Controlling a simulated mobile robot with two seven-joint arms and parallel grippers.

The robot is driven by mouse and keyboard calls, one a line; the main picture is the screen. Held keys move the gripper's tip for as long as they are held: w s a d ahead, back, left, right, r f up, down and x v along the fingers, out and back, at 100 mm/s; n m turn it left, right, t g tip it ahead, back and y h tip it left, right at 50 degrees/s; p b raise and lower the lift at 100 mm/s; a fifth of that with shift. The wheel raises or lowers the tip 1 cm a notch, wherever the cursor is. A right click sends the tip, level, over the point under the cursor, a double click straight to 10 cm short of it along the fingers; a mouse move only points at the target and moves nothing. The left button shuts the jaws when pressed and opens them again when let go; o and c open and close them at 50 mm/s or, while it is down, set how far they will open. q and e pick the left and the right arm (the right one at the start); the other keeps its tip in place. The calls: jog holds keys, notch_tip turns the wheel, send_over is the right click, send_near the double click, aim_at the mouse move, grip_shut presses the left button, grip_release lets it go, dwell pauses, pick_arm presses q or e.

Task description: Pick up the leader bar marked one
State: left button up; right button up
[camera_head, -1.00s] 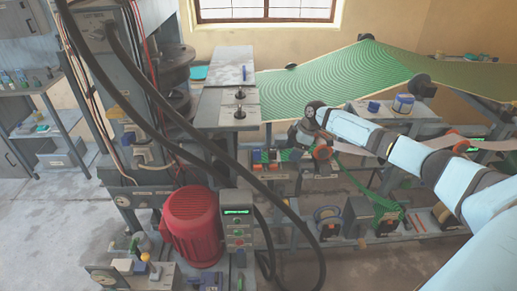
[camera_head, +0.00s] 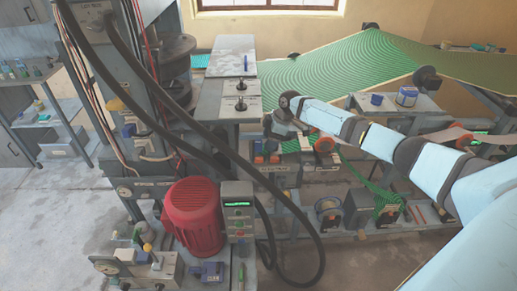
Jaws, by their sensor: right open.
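My right arm comes in from the right, and my right gripper (camera_head: 268,128) hangs at its end, open and small in the picture. It is just right of and slightly below a pale plate with a black knob (camera_head: 240,104) at the end of the grey bench. A second black knob (camera_head: 238,87) stands behind it. I cannot read a mark on either, so I cannot tell which thing is the leader bar marked one. Nothing shows held in the gripper. My left gripper is not in view.
A green ribbed sheet (camera_head: 350,70) slopes behind my arm. Thick black hoses (camera_head: 190,145) cross in front of the bench. A red motor (camera_head: 194,215) and a control box (camera_head: 238,210) stand below. Rollers and small parts fill the lower rack (camera_head: 335,225).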

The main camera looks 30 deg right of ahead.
aim_at(259, 142)
jog(key=a, duration=0.1)
jog(key=w+a, duration=0.2)
jog(key=shift+f+p, duration=0.35)
jog(key=shift+f, duration=0.2)
jog(key=shift+c, duration=0.2)
jog(key=c, duration=1)
jog(key=shift+c, duration=0.2)
jog(key=shift+r, duration=0.1)
